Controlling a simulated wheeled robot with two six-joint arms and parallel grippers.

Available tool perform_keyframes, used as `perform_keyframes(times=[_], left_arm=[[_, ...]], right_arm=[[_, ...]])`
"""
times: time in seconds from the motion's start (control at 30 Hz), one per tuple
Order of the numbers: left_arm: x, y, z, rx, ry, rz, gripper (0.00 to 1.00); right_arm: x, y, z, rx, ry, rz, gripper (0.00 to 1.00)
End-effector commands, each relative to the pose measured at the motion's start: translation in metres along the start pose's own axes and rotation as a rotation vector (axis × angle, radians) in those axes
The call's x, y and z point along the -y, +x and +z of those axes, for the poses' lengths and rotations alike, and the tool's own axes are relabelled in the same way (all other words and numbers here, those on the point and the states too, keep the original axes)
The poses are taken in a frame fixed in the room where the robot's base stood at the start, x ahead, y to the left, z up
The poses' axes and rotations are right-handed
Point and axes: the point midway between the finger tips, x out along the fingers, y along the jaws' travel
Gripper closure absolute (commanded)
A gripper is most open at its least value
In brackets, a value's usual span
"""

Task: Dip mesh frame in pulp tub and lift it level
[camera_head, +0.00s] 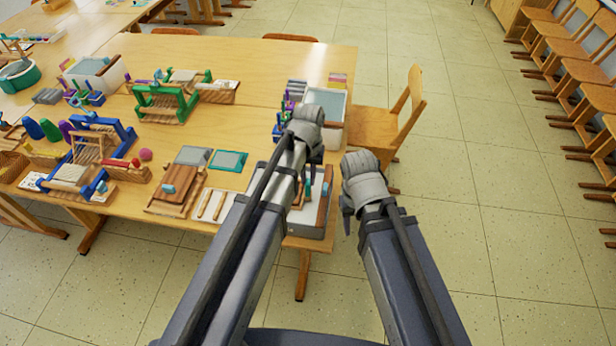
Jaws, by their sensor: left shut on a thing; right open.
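A pale tub (335,135) with a greyish surface inside stands at the table's right edge, just behind my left gripper. My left gripper (317,160) is above the table's right end, its fingers pointing down. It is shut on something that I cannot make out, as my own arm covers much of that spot. Below it is a light tray or tub (310,231) with brown and green parts, partly hidden by the arm. A teal-rimmed flat mesh frame (229,160) lies on the table to the left. My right gripper (347,215) is open and empty, beyond the table's right edge.
Small looms (165,103) and another white tub (95,75) stand further left. A wooden chair (385,125) is close behind my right gripper.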

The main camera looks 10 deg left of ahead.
Motion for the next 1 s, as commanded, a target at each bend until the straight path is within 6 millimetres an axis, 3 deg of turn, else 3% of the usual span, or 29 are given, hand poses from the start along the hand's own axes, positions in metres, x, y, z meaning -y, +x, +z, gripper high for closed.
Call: perform_keyframes(times=[0.5, 1.0], left_arm=[[0.000, 0.035, 0.000, 0.000, 0.000, 0.000, 1.00], [0.000, 0.037, 0.000, 0.000, 0.000, 0.000, 1.00]], right_arm=[[0.003, 0.035, -0.002, 0.000, 0.000, 0.000, 0.53], [0.004, 0.037, -0.002, 0.000, 0.000, 0.000, 0.53]])
